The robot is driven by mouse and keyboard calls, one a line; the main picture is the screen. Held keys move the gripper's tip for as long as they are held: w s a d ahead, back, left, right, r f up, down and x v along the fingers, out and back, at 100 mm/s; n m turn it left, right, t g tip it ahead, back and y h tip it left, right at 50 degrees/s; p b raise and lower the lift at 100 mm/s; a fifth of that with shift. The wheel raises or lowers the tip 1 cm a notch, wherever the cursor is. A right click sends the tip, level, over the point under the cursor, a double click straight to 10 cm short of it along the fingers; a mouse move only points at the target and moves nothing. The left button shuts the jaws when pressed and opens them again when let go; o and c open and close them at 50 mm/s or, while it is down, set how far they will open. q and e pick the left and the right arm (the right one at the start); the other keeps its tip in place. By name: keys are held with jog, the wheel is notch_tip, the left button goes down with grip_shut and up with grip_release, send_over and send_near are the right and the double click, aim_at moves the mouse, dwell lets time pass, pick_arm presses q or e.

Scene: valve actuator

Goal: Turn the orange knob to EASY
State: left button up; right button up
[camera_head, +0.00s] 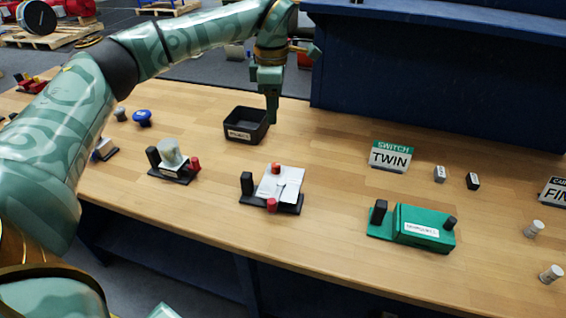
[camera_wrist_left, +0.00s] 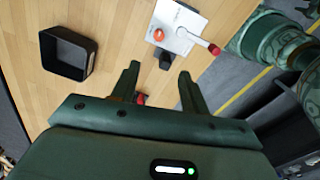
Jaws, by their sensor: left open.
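The orange knob (camera_head: 275,168) stands at the back of a white plate (camera_head: 280,184) on a black base, near the middle of the bench. A red-tipped part (camera_head: 271,205) sits at its front. The plate's lettering is too small to read, so I cannot tell the knob's setting. My left gripper (camera_head: 271,106) hangs behind the device, beside the black bin, apart from the knob. In the left wrist view the gripper (camera_wrist_left: 159,72) is open and empty, and the orange knob (camera_wrist_left: 159,34) shows beyond its fingertips. My right gripper is not in view.
The open black bin (camera_head: 246,125) stands behind the device. A grey-topped device (camera_head: 171,155) is to the left, a green box (camera_head: 424,227) to the right. A TWIN sign (camera_head: 391,157) and small blocks stand further right. Bare bench surrounds the white-plated device.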

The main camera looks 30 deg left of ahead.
aim_at(276, 164)
pick_arm(q)
jog(key=f+b, duration=0.1)
jog(key=f, duration=0.4)
jog(key=f+b, duration=0.1)
jog(key=f, duration=0.5)
jog(key=f+b, duration=0.2)
jog(key=f, duration=0.4)
jog(key=shift+w, duration=0.25)
grip_shut()
